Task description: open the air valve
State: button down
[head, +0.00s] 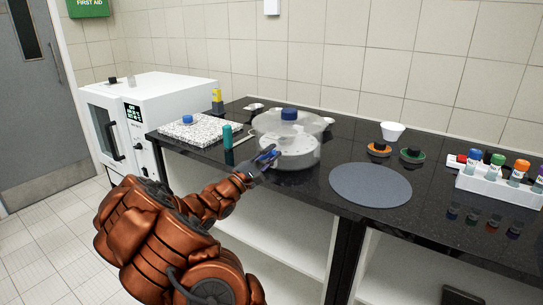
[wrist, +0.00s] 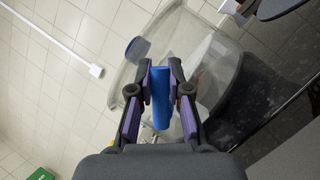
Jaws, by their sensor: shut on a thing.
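A clear domed vessel (head: 297,126) with a blue top knob (head: 289,114) stands on the black bench. In the wrist view, the vessel (wrist: 222,75) appears sideways behind the fingers, with a blue round knob (wrist: 137,48) at its left. My gripper (head: 266,155) is at the vessel's front left side. In the wrist view, my gripper (wrist: 161,88) has its purple pads shut on a blue cylindrical handle (wrist: 161,70), which I take to be the air valve. The handle's joint with the vessel is not clear, and its open or closed position cannot be told.
A teal cylinder (head: 227,136) and a tray of white beads (head: 199,130) stand left of the vessel. A grey round mat (head: 370,185) lies to the right. Behind it are a white cup (head: 392,131) and small knobs. A tube rack (head: 498,186) is at far right.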

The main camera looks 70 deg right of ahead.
jog(key=shift+w+r+n+t+h, duration=0.2)
jog(key=shift+n+t+h, duration=0.25)
jog(key=shift+n, duration=0.65)
jog(key=shift+t+p, duration=0.25)
jog(key=shift+p, duration=0.05)
jog(key=c, duration=1.1)
grip_release()
jog(key=v, duration=1.2)
